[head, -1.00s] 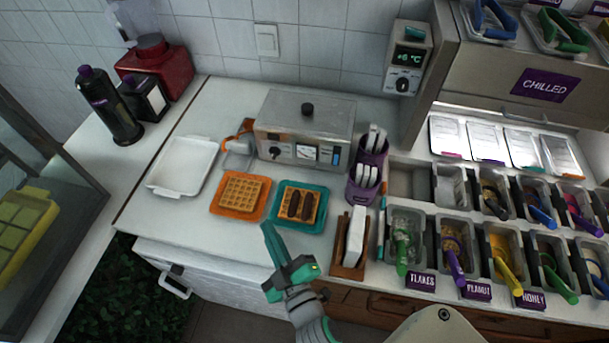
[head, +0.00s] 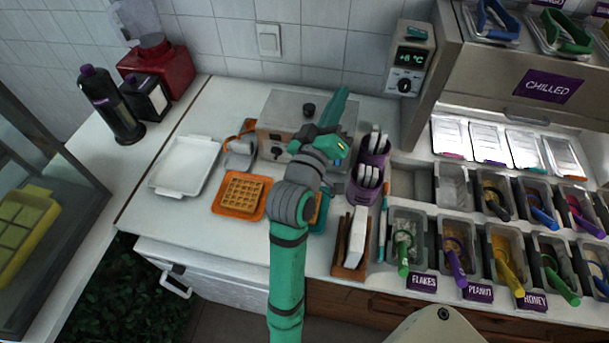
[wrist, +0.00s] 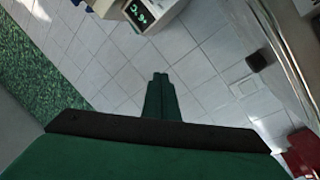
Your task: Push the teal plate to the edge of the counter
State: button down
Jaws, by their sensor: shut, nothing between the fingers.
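The teal plate (head: 321,218) lies on the white counter, mostly hidden behind my arm in the head view. Only a strip of its right side shows, with a sliver of waffle. My gripper (head: 342,92) is up and beyond the plate, in front of the steel appliance in the picture. Its fingers are together and empty, and it appears apart from the plate. In the wrist view the shut green fingers (wrist: 160,78) point at the tiled wall, and no plate shows there.
An orange plate (head: 222,211) with a waffle sits just left of the teal plate. A white tray (head: 170,187) lies farther left. The steel appliance (head: 275,108) stands behind. A purple holder (head: 361,191) and a wooden holder (head: 344,270) stand at the right.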

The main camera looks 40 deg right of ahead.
jog(key=s+d+m+g+y, duration=0.1)
jog(key=s+d+m+g, duration=0.3)
jog(key=d+m+g, duration=0.15)
notch_tip(320, 180, down, 7)
jog(key=s+m+g+y, duration=0.2)
jog(key=g+y, duration=0.1)
jog(key=y, duration=0.1)
jog(key=w+a+f+n+t+y, duration=0.1)
jog(key=w+a+f+y, duration=0.2)
jog(key=a+f+y, duration=0.3)
jog(key=w+a+f+n+y, duration=0.1)
jog(key=w+a+f+y, duration=0.25)
jog(key=a, duration=0.55)
jog(key=x, duration=1)
jog(key=shift+d, duration=0.1)
